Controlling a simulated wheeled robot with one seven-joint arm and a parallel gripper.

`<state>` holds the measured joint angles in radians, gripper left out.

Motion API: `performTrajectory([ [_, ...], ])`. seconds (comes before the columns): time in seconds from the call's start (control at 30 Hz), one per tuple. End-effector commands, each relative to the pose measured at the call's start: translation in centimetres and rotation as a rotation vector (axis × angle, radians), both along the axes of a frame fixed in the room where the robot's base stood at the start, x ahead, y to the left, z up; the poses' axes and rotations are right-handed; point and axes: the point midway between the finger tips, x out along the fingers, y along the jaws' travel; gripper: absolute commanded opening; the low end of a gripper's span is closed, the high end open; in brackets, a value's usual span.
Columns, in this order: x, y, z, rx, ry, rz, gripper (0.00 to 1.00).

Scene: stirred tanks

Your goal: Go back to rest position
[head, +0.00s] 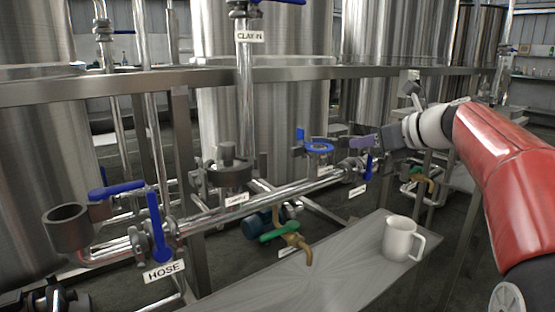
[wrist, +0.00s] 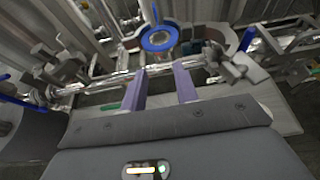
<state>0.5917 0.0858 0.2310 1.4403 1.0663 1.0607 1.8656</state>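My gripper (head: 357,142) is at the end of my red and white arm, right of centre in the head view. It is held near the pipework, beside the round blue handwheel (head: 319,147). In the wrist view my gripper (wrist: 160,84) shows two purple fingers spread apart with nothing between them. The blue handwheel (wrist: 158,38) lies beyond the fingertips there, and I see no contact with it.
A white mug (head: 400,240) stands on the grey bench (head: 345,275). A green-handled tap (head: 280,232) sits by the bench edge. Blue-handled valves (head: 158,225) line the pipe at left, above a HOSE label (head: 164,270). Steel tanks (head: 265,125) and a frame rail (head: 170,84) stand behind.

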Motion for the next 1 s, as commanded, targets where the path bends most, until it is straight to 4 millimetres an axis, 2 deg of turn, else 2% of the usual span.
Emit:
performTrajectory([
  [0.37,-3.3,3.0,-1.9,-0.287,-0.048,0.121,0.3],
  [0.57,-6.9,5.0,-3.8,-0.561,-0.1,0.265,0.3],
  [0.77,-12.8,6.7,-6.6,-0.944,-0.186,0.518,0.3],
  [0.87,-17.4,7.2,-8.7,-1.206,-0.258,0.74,0.3],
  [1.0,-24.4,6.6,-12.4,-1.581,-0.4,1.146,0.3],
])
